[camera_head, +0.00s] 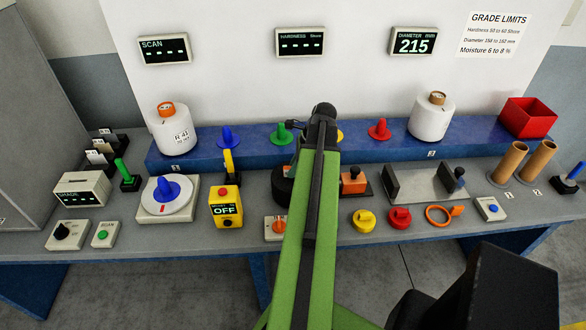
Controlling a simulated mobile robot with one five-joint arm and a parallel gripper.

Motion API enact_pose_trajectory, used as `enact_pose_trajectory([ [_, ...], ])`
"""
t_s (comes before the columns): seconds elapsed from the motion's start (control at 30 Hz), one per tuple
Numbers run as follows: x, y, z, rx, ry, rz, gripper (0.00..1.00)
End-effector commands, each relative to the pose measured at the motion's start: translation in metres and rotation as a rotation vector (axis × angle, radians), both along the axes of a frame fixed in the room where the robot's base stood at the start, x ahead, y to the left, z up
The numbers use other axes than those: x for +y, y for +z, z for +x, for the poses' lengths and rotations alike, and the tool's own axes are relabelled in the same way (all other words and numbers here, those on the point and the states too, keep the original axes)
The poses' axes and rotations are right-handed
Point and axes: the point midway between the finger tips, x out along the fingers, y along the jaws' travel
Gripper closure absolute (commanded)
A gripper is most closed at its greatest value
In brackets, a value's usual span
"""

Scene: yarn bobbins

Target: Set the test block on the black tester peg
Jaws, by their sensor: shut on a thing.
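My green arm (312,230) rises through the middle of the view to a black joint (322,112), and my gripper is hidden behind it. I cannot make out a test block. A dark round piece (283,190) is partly covered by the arm's left edge; I cannot tell whether it belongs to the tester. An orange piece with a black knob (354,182) sits on a dark plate just right of the arm. I cannot tell which peg is the tester peg.
White bobbins stand on the blue shelf (282,140) at left (173,131) and right (430,119), with coloured cones between. A red bin (527,118) is at the right. A yellow switch box (226,207) and coloured pieces line the bench front.

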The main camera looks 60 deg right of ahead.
Motion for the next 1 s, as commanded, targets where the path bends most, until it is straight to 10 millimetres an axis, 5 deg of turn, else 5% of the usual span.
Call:
enact_pose_trajectory([
  [0.8, 0.0001, -0.0092, 0.0002, -0.001, 0.000, 0.001, 1.00],
  [0.83, 0.0001, -0.0090, 0.0002, -0.001, 0.000, 0.001, 0.81],
  [1.0, 0.0001, -0.0083, 0.0002, -0.001, 0.000, 0.001, 0.58],
])
